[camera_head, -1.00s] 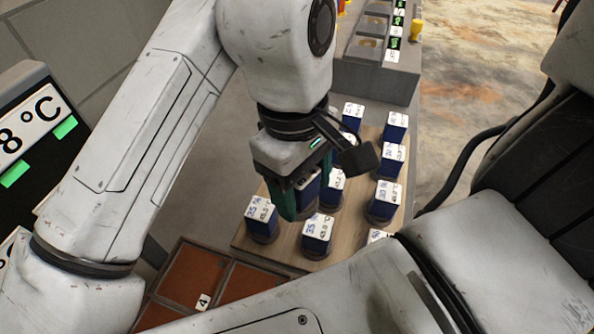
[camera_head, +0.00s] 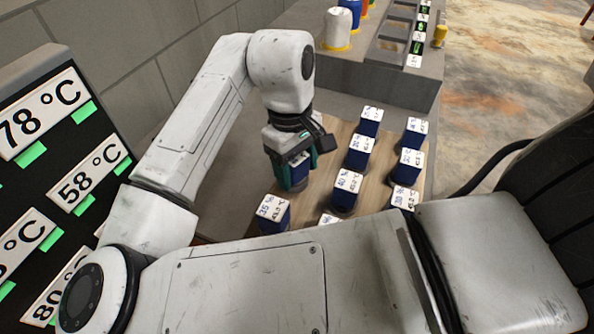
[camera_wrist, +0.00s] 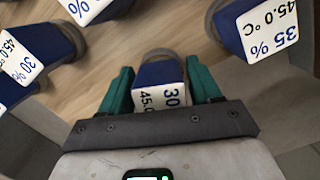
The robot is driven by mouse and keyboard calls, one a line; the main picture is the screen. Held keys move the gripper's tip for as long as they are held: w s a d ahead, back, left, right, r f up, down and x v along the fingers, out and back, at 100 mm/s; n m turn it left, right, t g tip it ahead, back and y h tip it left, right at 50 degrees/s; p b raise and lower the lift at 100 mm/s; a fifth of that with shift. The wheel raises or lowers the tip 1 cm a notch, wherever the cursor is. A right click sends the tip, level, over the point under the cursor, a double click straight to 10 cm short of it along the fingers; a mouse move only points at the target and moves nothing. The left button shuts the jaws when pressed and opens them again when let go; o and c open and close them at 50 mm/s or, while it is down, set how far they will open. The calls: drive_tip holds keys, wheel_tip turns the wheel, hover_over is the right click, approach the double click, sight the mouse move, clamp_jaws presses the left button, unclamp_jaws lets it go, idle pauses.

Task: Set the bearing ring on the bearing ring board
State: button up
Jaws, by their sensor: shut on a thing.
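The wooden board (camera_head: 321,184) bears several blue blocks with white labels and round grey bases, such as one at the front left (camera_head: 273,213). My gripper (camera_head: 292,181) is over the board's left side. Its green fingers are shut on a blue block (camera_wrist: 159,74) with a white label reading 30 and 45.0, seen between the fingertips in the wrist view (camera_wrist: 162,84). A grey ring shows under that block (camera_wrist: 158,53). The held block is upright; I cannot tell whether its base touches the board.
A grey rack (camera_head: 400,75) with several slots stands behind the board. White, blue and orange capped items (camera_head: 338,27) stand at its left. Dark panels with temperature signs (camera_head: 41,113) stand at the left. Neighbouring blocks (camera_wrist: 262,30) flank my gripper, with bare wood between.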

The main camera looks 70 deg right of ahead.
drive_tip(key=shift+f, duration=0.8)
drive_tip(key=shift+f, duration=0.1)
drive_tip(key=o, duration=1.4)
drive_tip(key=shift+f, duration=0.1)
drive_tip(key=shift+o, duration=0.2)
drive_tip(key=r+p, duration=0.4)
drive_tip(key=w+r+p, duration=0.1)
drive_tip(key=r+p, duration=0.7)
drive_tip(key=shift+w+d+r+p, duration=0.15)
drive_tip(key=shift+d+p, duration=0.05)
drive_tip(key=shift+p, duration=0.15)
